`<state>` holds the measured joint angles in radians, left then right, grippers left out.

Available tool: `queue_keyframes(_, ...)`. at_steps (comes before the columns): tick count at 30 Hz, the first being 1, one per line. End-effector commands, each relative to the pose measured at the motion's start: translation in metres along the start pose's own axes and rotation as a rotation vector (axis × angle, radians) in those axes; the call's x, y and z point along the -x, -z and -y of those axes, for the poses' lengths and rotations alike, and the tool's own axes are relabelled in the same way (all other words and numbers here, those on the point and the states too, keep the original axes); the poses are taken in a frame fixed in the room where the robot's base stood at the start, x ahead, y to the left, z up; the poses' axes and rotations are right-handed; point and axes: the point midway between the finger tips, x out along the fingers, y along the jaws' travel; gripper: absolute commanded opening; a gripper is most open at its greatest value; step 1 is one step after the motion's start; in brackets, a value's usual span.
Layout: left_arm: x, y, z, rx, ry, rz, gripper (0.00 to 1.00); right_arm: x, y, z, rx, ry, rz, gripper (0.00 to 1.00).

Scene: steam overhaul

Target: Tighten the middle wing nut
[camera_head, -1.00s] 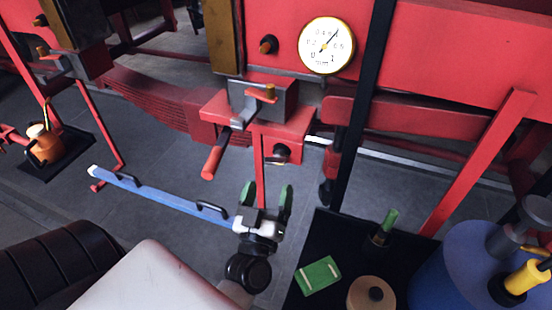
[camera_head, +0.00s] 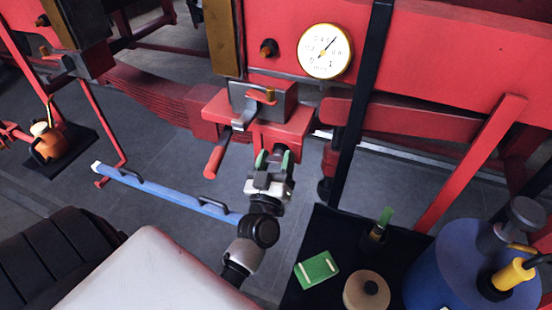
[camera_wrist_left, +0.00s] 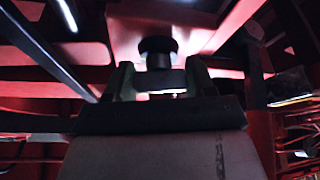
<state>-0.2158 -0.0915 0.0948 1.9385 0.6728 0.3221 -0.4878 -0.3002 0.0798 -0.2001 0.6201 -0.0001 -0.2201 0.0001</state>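My left gripper (camera_head: 272,160) is in the middle of the head view, just below a red bracket (camera_head: 285,130). Its green-tipped fingers point up and stand apart. In the left wrist view the open fingers (camera_wrist_left: 158,85) are on either side of a dark round knob (camera_wrist_left: 158,48), which sits under a pale red surface. A small bright piece shows below the knob, between the fingers. I cannot tell whether the fingers touch it. No part is clearly recognizable as the middle wing nut; the gripper covers the bracket's underside in the head view. My right gripper is not in view.
A dial gauge (camera_head: 325,51) is above. A blue bar (camera_head: 165,192) lies left. A black mat (camera_head: 300,285) and blue drum (camera_head: 450,270) are right.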

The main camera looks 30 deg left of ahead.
Motion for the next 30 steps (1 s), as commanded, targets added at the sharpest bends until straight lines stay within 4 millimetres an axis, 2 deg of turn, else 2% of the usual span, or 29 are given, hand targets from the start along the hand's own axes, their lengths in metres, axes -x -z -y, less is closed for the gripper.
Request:
queue_keyframes(1, 0.000, 0.000, 0.000, 0.000, 0.000, 0.000, 0.45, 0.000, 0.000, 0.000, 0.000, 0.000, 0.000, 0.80)
queue_keyframes(4, 0.000, 0.000, 0.000, 0.000, 0.000, 0.000, 0.31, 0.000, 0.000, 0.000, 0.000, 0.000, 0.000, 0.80)
queue_keyframes(8, 0.000, 0.001, 0.000, -0.030, -0.012, 0.001, 0.31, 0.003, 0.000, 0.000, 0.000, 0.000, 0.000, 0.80)
queue_keyframes(18, 0.000, 0.000, 0.000, -0.276, -0.114, 0.002, 0.31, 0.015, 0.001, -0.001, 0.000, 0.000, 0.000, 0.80)
queue_keyframes(27, 0.001, 0.000, 0.000, -0.287, -0.118, 0.001, 0.31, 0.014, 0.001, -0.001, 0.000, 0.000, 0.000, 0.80)
queue_keyframes(28, 0.001, 0.000, 0.000, -0.287, -0.118, 0.001, 0.58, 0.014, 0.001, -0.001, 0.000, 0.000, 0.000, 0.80)
queue_keyframes(30, 0.001, 0.000, 0.000, -0.287, -0.118, 0.001, 0.69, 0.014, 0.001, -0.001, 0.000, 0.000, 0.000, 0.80)
